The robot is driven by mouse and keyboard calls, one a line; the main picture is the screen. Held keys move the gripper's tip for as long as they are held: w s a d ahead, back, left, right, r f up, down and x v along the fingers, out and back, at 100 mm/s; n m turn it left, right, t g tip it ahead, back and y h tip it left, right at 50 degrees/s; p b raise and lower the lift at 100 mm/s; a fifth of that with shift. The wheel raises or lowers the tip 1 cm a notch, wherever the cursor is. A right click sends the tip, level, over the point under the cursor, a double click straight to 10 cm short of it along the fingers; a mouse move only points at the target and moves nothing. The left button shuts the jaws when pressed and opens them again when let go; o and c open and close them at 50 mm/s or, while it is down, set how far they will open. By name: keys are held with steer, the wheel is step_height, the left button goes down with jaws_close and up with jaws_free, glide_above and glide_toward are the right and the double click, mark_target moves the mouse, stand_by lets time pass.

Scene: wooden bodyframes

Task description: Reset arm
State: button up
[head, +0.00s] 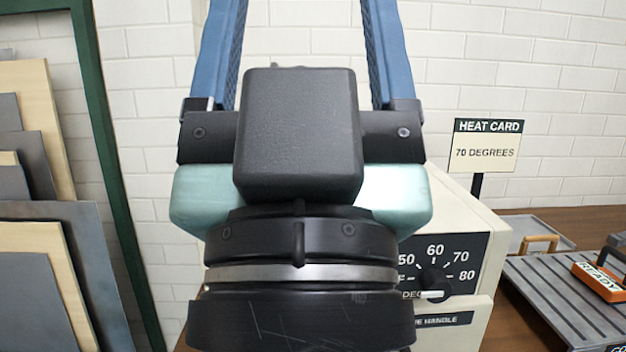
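My gripper (303,28) fills the middle of the head view, close to the camera and pointing up. Its two blue fingers stand wide apart, with only the white wall visible between them. The fingertips run out past the top edge. The fingers look open and empty. The black and pale green gripper body hides what lies behind it.
Behind my gripper at right stands a cream machine (466,215) with a temperature dial (434,280). A heat card sign (487,146) reads 70 degrees. Panels (35,130) and a green frame (105,150) stand left.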

step_height(320, 180, up, 25)
steer(key=p, duration=2.2)
steer(key=shift+w+d+p, duration=0.15)
steer(key=shift+d+p, duration=0.1)
steer(key=shift+p, duration=0.15)
